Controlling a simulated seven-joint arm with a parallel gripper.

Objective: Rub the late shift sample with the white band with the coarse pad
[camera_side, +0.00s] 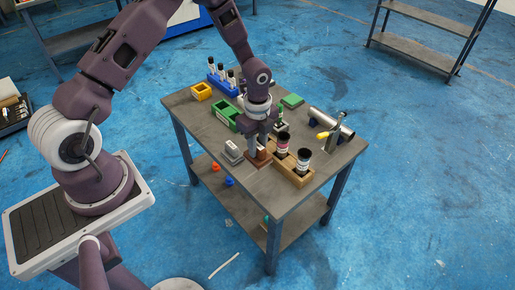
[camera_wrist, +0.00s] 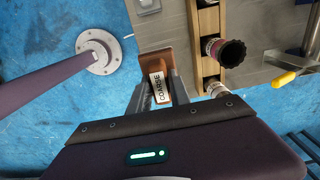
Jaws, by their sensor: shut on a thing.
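My gripper (camera_side: 258,152) is shut on a brown pad block (camera_side: 256,163) low over the table; in the wrist view the block (camera_wrist: 154,62) sits between the fingers, its white label reading COARSE. Right of it, a wooden rack (camera_side: 296,177) holds two upright dark-capped tubes. The pink-banded tube (camera_side: 282,146) also shows in the wrist view (camera_wrist: 214,48). The tube with a white band (camera_side: 303,166) shows in the wrist view (camera_wrist: 217,89) near my gripper's body. The pad appears apart from both tubes. I cannot tell whether it touches the table.
A grey block (camera_side: 232,152) stands left of my gripper. Behind are a green box (camera_side: 224,114), a yellow box (camera_side: 201,91) and a blue rack (camera_side: 224,83) of several tubes. A metal cylinder (camera_side: 328,122) and yellow-handled fixture (camera_side: 323,135) stand right. The table's front corner is clear.

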